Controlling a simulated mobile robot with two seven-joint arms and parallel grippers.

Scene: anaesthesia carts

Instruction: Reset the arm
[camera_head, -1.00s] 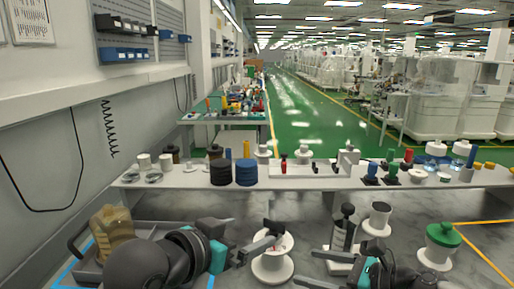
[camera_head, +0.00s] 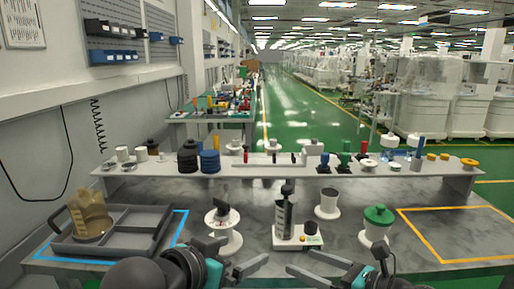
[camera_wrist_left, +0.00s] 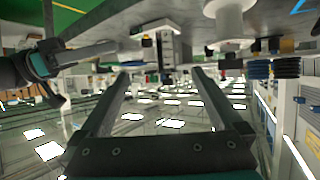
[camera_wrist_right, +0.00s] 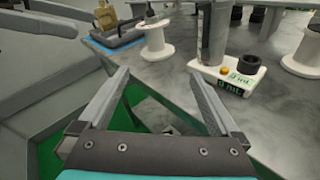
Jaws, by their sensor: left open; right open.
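My left gripper (camera_head: 238,262) is low at the front of the grey table in the head view. It is open, with nothing between its fingers in the left wrist view (camera_wrist_left: 162,95). My right gripper (camera_head: 318,262) is to its right, also at the near edge. It is open and empty in the right wrist view (camera_wrist_right: 160,95). Both grippers are apart from the objects on the table. The left arm shows dark links with a teal band at the bottom.
A grey tray (camera_head: 112,250) with a tan container (camera_head: 90,213) is at left. A white spool stand (camera_head: 222,236), a device with a dark column (camera_head: 284,212), a white cup stand (camera_head: 327,204) and a green-lidded jar (camera_head: 378,222) stand on the table. The yellow-outlined area (camera_head: 455,232) is clear.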

